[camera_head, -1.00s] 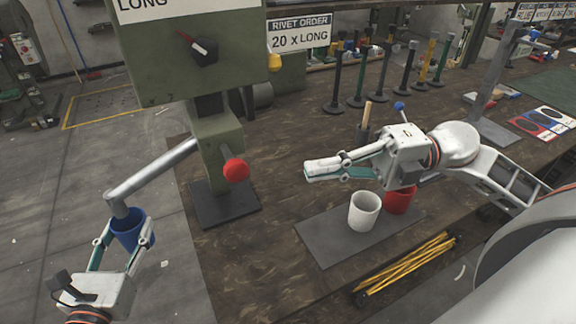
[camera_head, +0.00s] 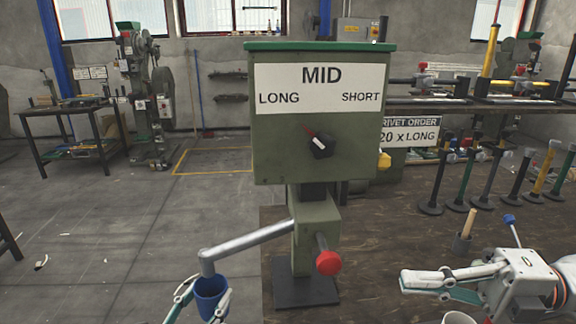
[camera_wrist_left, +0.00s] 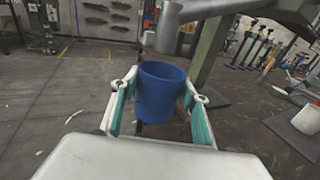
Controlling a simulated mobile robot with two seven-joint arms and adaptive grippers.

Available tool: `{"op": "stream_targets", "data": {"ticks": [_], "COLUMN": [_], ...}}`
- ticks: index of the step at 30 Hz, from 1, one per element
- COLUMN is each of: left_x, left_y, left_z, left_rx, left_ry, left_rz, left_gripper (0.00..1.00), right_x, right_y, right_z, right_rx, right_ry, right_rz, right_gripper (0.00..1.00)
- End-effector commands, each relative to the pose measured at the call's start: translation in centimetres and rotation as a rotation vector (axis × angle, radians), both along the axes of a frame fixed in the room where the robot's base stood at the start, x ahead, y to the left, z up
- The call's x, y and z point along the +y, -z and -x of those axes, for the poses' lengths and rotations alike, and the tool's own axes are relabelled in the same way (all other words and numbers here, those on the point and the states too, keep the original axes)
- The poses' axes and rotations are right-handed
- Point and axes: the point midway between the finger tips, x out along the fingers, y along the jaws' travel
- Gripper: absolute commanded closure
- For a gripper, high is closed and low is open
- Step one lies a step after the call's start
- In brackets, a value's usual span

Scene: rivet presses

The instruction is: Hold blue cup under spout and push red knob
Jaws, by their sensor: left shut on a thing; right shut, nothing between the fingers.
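The blue cup (camera_head: 210,297) is upright below the end of the grey spout (camera_head: 246,244) in the head view. My left gripper (camera_head: 199,302) is shut on the blue cup, with a finger on each side of it; the cup also shows in the left wrist view (camera_wrist_left: 160,92). The red knob (camera_head: 328,263) sticks out from the front of the green press (camera_head: 320,165), right of the spout. My right gripper (camera_head: 404,281) is shut and empty, to the right of the red knob and apart from it. Cup contents are not visible.
The selector dial (camera_head: 322,144) points up-left toward LONG. A sign (camera_head: 409,133) reads "RIVET ORDER 20 x LONG". A white cup (camera_head: 458,319) sits at the bottom edge near my right gripper. Several coloured posts stand on the table (camera_head: 375,240) at right.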

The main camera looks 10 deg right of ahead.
Motion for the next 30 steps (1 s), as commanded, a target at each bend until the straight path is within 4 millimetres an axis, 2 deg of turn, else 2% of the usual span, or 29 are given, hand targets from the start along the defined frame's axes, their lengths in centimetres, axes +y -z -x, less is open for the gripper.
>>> {"op": "stream_targets", "data": {"ticks": [30], "left_x": [0.0], "left_y": [0.8], "left_z": [7.4], "left_rx": [0.002], "left_ry": [0.000], "left_rz": [-0.001], "left_gripper": [0.77], "right_x": [0.0], "right_y": [0.0], "right_z": [0.0], "right_rx": [0.000], "right_ry": [0.000], "right_rz": [0.000], "right_gripper": [1.00]}}
